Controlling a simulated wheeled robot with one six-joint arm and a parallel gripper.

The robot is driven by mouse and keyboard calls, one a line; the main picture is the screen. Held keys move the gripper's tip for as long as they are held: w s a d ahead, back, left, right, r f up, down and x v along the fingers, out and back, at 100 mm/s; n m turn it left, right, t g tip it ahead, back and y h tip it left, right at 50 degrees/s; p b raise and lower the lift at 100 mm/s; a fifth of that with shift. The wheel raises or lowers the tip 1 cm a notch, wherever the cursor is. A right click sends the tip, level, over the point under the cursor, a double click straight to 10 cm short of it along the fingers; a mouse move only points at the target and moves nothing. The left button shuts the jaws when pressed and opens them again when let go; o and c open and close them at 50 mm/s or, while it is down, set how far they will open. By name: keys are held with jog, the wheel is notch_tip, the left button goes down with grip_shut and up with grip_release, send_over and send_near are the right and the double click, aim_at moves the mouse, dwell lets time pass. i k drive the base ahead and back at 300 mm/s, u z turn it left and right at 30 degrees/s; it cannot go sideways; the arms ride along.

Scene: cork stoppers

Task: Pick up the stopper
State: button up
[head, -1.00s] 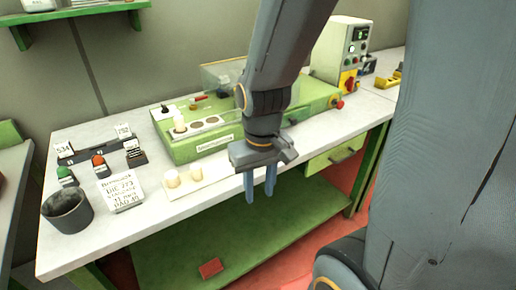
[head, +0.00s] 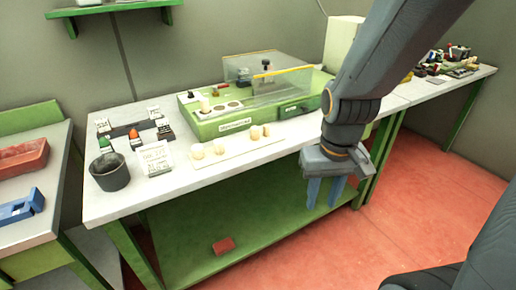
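Several pale cork stoppers stand on a cream strip (head: 238,147) near the table's front edge. A left pair includes one stopper (head: 197,151) and another (head: 220,148); a right pair includes one stopper (head: 255,132) and another (head: 266,130). One more pale stopper (head: 204,105) stands in the left hole of the green machine (head: 222,127). My gripper (head: 325,192) hangs to the right of the strip, past the table's front edge, fingers down. Its two blue fingers are apart with nothing between them. Which stopper is meant cannot be told.
A dark cup (head: 110,172) and a white printed card (head: 157,158) stand left of the strip. A clear cover (head: 270,70) rises over the machine. A side table (head: 40,235) with a red tray (head: 22,160) is at left. A red block (head: 223,245) lies on the lower shelf.

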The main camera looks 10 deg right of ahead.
aim_at(255, 129)
jog(key=u, duration=0.4)
jog(key=i, duration=0.4)
jog(key=z, duration=0.1)
jog(key=k, duration=1.25)
jog(key=u, duration=0.85)
jog(key=i, duration=1.2)
jog(key=z, duration=0.6)
jog(key=i, duration=0.5)
jog(key=z, duration=0.5)
